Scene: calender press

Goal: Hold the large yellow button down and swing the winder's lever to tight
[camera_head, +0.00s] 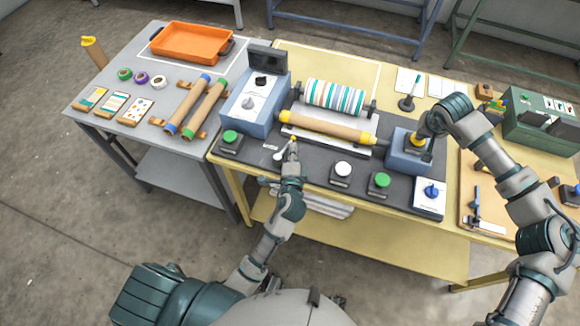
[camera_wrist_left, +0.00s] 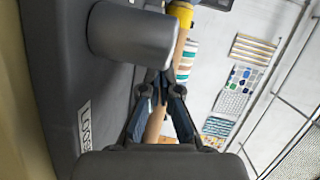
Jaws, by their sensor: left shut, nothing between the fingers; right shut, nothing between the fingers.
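The large yellow button (camera_head: 417,141) sits on a blue box (camera_head: 402,161) at the right of the dark press base. My right gripper (camera_head: 421,132) is shut and points down at the button, on or just above it; I cannot tell whether it is pressed. My left gripper (camera_head: 293,150) is shut and empty at the front of the winder, beside a pale grey lever grip (camera_head: 278,155). In the left wrist view a grey cylinder (camera_wrist_left: 135,35), apparently this grip, is close to the shut fingers (camera_wrist_left: 160,78). A partly hidden label (camera_wrist_left: 84,125) reads "LOOS".
A brown roll with yellow ends (camera_head: 325,126) and a striped roll (camera_head: 335,95) lie behind my left gripper. White (camera_head: 343,169) and green (camera_head: 379,181) buttons stand to its right, another green button (camera_head: 230,138) to its left. A blue control box (camera_head: 256,103) stands behind left.

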